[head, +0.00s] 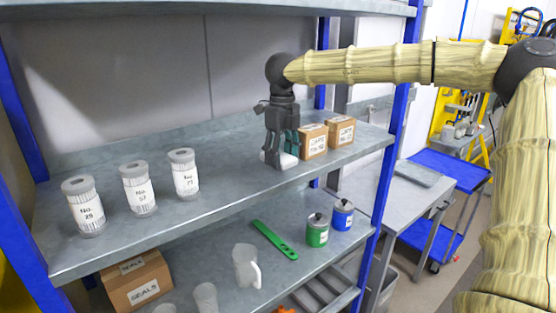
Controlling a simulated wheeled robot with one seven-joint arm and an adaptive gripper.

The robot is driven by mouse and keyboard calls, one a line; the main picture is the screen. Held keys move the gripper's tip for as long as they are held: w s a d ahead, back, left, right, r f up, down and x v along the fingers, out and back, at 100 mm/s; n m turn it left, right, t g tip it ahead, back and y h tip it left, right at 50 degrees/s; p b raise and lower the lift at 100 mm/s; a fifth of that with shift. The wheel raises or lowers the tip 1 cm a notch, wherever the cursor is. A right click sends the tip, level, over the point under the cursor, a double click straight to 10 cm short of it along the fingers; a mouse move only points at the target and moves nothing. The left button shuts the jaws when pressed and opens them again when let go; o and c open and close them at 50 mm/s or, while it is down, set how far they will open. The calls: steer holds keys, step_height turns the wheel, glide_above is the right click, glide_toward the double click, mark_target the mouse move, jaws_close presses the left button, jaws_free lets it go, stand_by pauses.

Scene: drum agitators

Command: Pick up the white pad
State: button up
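The white pad (287,162) lies on the upper grey shelf, left of two small cardboard boxes. My gripper (281,156) points straight down over it, with its fingertips at the pad's height. The dark fingers cover part of the pad, and its edges show to the left and right of them. The fingers look apart, but I cannot tell whether they press on the pad or only stand around or in front of it. The pad appears to rest on the shelf.
Two cardboard boxes (313,142) (341,131) stand close to the right of my gripper. Three labelled white canisters (84,206) (138,187) (184,174) stand to the left. Bare shelf lies between. The lower shelf holds a green strip (274,240), cans (317,231) and a white jug (245,266).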

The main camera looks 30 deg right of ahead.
mark_target(285, 158)
steer(key=shift+s+d+r, duration=0.15)
steer(key=shift+s+d, duration=0.05)
steer(key=shift+s, duration=0.35)
steer(key=shift+w+a+r+b, duration=0.1)
steer(key=shift+w+r+b, duration=0.1)
steer(key=shift+w+b, duration=0.2)
steer(key=shift+r+b, duration=0.3)
steer(key=shift+b, duration=0.05)
steer(key=shift+s+r+b, duration=0.3)
steer(key=shift+r+b, duration=0.15)
steer(key=shift+r, duration=0.15)
steer(key=shift+s+r+b, duration=0.25)
steer(key=shift+r+b, duration=0.15)
steer(key=shift+r, duration=0.15)
steer(key=s+a+r+b, duration=0.1)
steer(key=s+b, duration=0.5)
steer(key=s, duration=0.9)
steer(key=shift+a+r, duration=0.3)
steer(key=shift+s, duration=0.1)
